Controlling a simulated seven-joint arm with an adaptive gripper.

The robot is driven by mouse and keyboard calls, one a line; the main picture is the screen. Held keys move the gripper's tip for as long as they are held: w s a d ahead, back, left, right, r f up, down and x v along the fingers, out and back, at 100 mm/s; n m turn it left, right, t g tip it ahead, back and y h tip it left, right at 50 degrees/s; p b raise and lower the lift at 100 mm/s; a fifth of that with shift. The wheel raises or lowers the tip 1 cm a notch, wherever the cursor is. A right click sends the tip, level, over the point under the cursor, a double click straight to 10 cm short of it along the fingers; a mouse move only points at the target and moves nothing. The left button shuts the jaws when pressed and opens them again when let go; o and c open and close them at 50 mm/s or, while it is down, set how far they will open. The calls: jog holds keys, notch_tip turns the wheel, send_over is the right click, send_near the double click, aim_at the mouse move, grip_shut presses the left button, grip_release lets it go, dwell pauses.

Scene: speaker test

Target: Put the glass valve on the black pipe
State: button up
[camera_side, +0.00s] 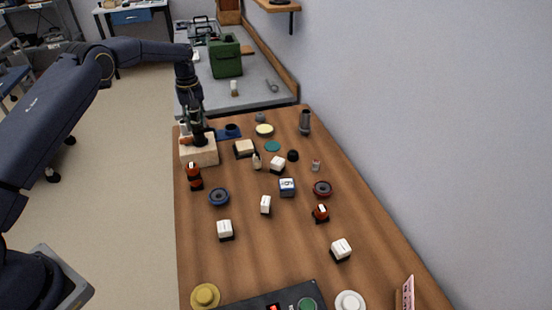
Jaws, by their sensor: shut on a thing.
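My gripper (196,131) points down at the far left of the wooden table, just over a pale wooden block (199,156). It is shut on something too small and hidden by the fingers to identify. A dark piece and a small orange piece (185,141) show at the block's top by the fingertips. I cannot tell whether they touch the gripper. I cannot pick out the glass valve or the black pipe for certain. A black ring-like piece (293,155) lies on the middle right of the table.
A red-and-black piece (194,176) stands in front of the block, and a blue piece (229,131) lies right of it. A green box (226,62) stands behind. A wall bounds the right.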

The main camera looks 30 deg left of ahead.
jog(key=shift+f, duration=0.2)
jog(key=o, duration=1.2)
jog(key=shift+c, duration=0.2)
jog(key=shift+r, duration=0.15)
notch_tip(320, 180, up, 12)
jog(key=shift+f, duration=0.2)
jog(key=s+d+r+m+t, duration=0.2)
jog(key=s+d+r+m, duration=0.15)
jog(key=s+r, duration=0.5)
jog(key=s+d+r+m+t, duration=0.1)
jog(key=s+d+r+m, duration=0.1)
jog(key=s+d+r, duration=0.5)
jog(key=s+d+f+m+t, duration=0.1)
jog(key=s+f+m, duration=0.1)
jog(key=s, duration=0.9)
jog(key=s+d+f+m+t, duration=0.1)
jog(key=s+m, duration=0.2)
jog(key=s, duration=0.7)
jog(key=shift+s+d+f+t, duration=0.3)
jog(key=shift+s+f, duration=0.1)
